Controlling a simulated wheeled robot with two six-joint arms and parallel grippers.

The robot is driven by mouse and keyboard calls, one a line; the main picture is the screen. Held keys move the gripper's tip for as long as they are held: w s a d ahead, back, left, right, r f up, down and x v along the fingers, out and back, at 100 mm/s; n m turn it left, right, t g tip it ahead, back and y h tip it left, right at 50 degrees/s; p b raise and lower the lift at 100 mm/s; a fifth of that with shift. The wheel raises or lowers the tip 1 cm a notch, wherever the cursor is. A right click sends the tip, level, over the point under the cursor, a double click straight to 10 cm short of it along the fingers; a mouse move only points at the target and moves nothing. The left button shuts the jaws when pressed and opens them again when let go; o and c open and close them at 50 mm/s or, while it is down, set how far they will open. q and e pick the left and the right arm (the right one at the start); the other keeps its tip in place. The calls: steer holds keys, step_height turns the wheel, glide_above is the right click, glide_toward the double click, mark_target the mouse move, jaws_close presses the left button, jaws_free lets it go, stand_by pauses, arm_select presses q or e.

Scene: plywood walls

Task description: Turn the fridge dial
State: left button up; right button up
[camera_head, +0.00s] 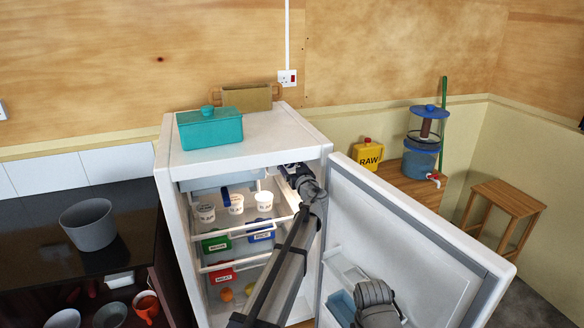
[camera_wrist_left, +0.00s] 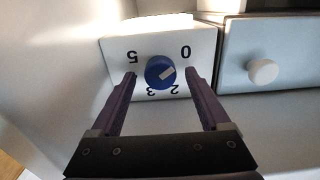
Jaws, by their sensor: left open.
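The fridge dial (camera_wrist_left: 160,72) is a blue knob with a pale pointer mark, set on a white panel with the numbers 5, 0, 3 and 2 around it, seen upside down. Its pointer slants to the upper right in the left wrist view, to the side of the 0. My left gripper (camera_wrist_left: 160,88) is open, with one purple finger on each side of the dial; I cannot tell whether they touch it. In the head view my left gripper (camera_head: 291,169) is inside the fridge (camera_head: 245,153) at the upper right, and the dial is hidden there.
The fridge door (camera_head: 410,235) stands open to the right, with part of my other arm before it. Wire shelves (camera_head: 243,231) hold white tubs (camera_head: 236,204) and coloured boxes. A white knob (camera_wrist_left: 263,72) on a pale front sits beside the dial. A teal box (camera_head: 210,130) stands on top.

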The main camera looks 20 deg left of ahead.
arm_select(q)
steer(key=shift+a, duration=0.1)
jaws_close()
stand_by(0.6)
